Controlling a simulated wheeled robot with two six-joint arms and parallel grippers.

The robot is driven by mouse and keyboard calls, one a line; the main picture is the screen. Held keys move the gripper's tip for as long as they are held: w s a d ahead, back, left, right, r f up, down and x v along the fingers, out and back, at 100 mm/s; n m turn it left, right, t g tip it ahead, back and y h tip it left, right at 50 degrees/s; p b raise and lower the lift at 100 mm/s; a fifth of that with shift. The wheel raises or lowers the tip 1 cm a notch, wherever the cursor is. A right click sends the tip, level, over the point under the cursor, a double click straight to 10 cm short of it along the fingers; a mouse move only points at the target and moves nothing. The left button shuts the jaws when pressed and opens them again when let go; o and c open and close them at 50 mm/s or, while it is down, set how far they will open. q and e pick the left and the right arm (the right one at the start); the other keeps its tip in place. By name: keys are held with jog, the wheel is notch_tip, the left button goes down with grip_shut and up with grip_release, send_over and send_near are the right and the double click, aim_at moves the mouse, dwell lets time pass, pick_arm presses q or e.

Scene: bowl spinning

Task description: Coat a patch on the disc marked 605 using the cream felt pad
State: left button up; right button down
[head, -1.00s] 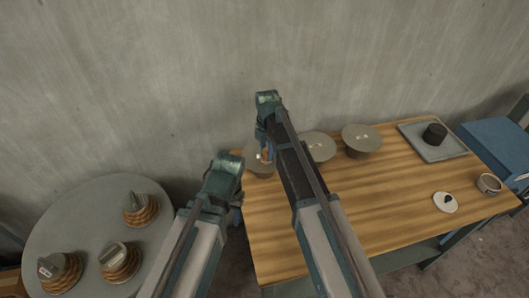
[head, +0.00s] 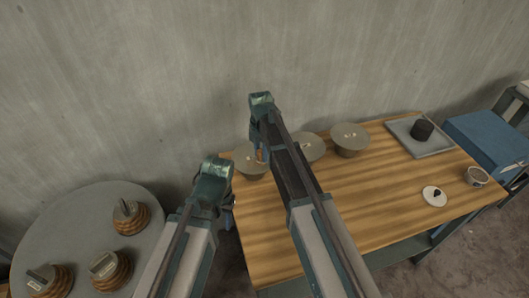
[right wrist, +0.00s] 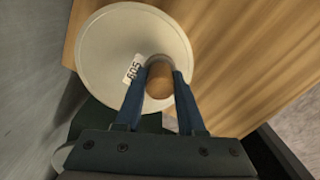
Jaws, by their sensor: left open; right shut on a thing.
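The disc marked 605 (right wrist: 105,45) is a pale round disc; its label lies left of the held handle in the right wrist view. In the head view this disc (head: 244,165) is at the left end of the wooden table, partly covered by my right arm. My right gripper (right wrist: 159,82) is shut on a brown wooden handle (right wrist: 159,84) over the disc, near its lower right part. The pad face under the handle is hidden, so its cream felt and its contact with the disc cannot be told. My left gripper (head: 229,207) is open beside the table's left edge, mostly hidden by its arm.
Two more discs (head: 351,139) (head: 312,148) stand right of the first. A grey tray (head: 436,149) with a black cylinder, a white dish (head: 430,203) and a cup (head: 477,177) are further right. A round grey table (head: 72,228) at left holds several brown ridged items with grey tops.

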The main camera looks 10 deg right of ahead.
jog(key=shift+s+a, duration=0.15)
jog(key=shift+a, duration=1)
jog(key=shift+s+a, duration=0.15)
jog(key=shift+a, duration=0.8)
jog(key=shift+s+a, duration=0.15)
jog(key=shift+a, duration=0.75)
notch_tip(320, 180, up, 6)
jog(key=p, duration=0.6)
notch_tip(320, 180, up, 3)
jog(key=p, duration=0.3)
